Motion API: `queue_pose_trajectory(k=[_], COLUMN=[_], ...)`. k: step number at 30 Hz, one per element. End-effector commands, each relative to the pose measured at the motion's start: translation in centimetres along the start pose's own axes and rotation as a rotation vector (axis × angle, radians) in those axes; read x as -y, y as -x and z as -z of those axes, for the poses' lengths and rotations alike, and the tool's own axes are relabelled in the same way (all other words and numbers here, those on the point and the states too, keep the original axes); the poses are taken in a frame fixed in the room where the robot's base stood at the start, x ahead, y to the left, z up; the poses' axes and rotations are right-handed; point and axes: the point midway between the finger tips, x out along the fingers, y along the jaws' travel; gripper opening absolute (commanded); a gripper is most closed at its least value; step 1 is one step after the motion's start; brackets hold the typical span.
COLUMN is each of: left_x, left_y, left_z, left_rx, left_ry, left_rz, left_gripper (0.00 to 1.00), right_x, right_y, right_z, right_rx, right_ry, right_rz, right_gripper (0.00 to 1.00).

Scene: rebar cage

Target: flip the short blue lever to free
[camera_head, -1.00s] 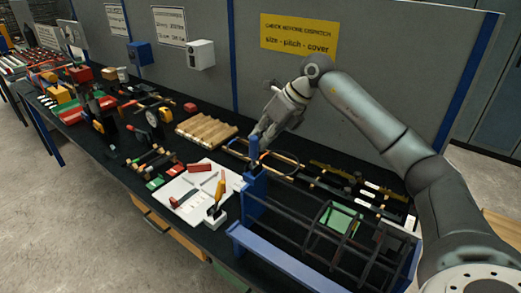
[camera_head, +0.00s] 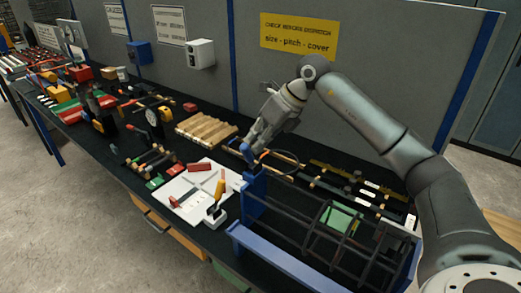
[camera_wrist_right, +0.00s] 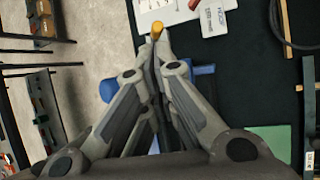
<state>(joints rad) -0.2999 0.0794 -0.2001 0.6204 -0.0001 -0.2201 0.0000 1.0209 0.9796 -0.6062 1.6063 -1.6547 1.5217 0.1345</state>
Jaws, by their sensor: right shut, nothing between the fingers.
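The short blue lever (camera_head: 246,153) is at the top of the blue upright (camera_head: 254,190) at the left end of the rebar cage jig. It leans toward the left and back in the head view. My right gripper (camera_head: 250,143) is at the lever's upper end, with its fingers together and nothing held. Whether they touch the lever is not clear. In the right wrist view, the closed fingers (camera_wrist_right: 155,62) hide the lever's middle, and blue parts (camera_wrist_right: 203,70) show on both sides. My left gripper is not in view.
The dark rebar cage (camera_head: 325,235) lies right of the upright, above a blue rail (camera_head: 285,265). A yellow-handled tool (camera_head: 217,200) stands in a white base left of it. A white board (camera_head: 190,190) and wooden bars (camera_head: 206,129) lie farther left.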

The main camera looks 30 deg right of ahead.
Motion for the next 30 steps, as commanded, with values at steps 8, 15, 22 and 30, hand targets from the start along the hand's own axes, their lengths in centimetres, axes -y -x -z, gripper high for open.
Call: queue_pose_trajectory(k=[8,15,22,30], left_x=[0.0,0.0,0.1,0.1], left_y=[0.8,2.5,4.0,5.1], left_z=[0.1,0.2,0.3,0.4], left_rx=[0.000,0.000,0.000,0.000], left_ry=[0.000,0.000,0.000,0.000], left_rz=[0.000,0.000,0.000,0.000], left_gripper=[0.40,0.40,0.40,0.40], right_x=[-0.1,-0.1,0.0,0.1], right_y=[0.8,2.6,4.2,5.4], right_z=[-0.5,-1.5,-2.4,-3.0], right_rx=[0.000,0.001,0.000,0.000], right_ry=[0.000,0.001,0.000,0.001], right_rz=[0.000,0.000,0.001,0.000], right_gripper=[0.00,0.00,0.00,0.00])
